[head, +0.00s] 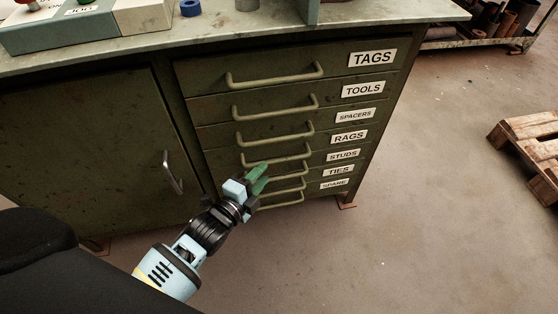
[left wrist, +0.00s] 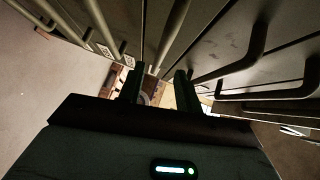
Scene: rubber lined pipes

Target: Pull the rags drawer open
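The rags drawer (head: 220,157) is in the green cabinet, fourth from the top, with a RAGS label (head: 349,136) at its right. It looks shut, flush with its neighbours. Its bar handle (head: 284,159) shows in the head view. My left gripper (head: 262,179) is in front of the lower drawers, by the left part of the rags handle, and covers some of the handles below. In the left wrist view its two fingers (left wrist: 158,88) stand apart. A handle bar (left wrist: 172,35) runs toward the gap; I cannot tell whether it touches a finger. My right gripper is not in view.
Tags, tools and spacers drawers are above; studs, ties and spare drawers are below, their handles close together. A cabinet door (head: 90,150) with a grey handle (head: 172,172) is at left. A wooden pallet (head: 535,150) lies at right. The floor in front is clear.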

